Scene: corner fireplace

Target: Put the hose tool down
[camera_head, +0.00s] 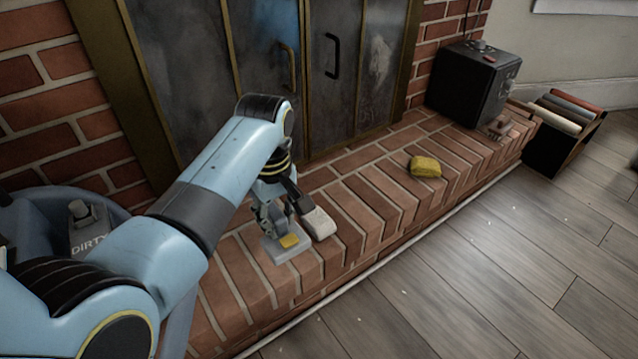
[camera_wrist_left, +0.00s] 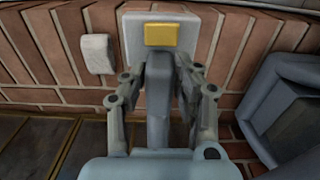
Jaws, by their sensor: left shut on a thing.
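The hose tool (camera_head: 287,252) has a flat grey head with a yellow patch and a grey handle. Its head is low over the brick hearth, and I cannot tell for sure whether it touches the bricks. My left gripper (camera_head: 272,218) points down and is shut on the tool's handle. In the left wrist view the hose tool (camera_wrist_left: 198,30) extends out beyond the fingers of the gripper (camera_wrist_left: 160,78), one on each side of the handle. My right gripper is not in view.
A pale block (camera_head: 319,223) lies right beside the tool. A yellow sponge (camera_head: 425,166) and a black box (camera_head: 473,84) stand farther right on the brick hearth (camera_head: 375,205). A blue-grey bin marked DIRTY (camera_head: 92,240) is at left. Fireplace doors (camera_head: 335,75) rise behind.

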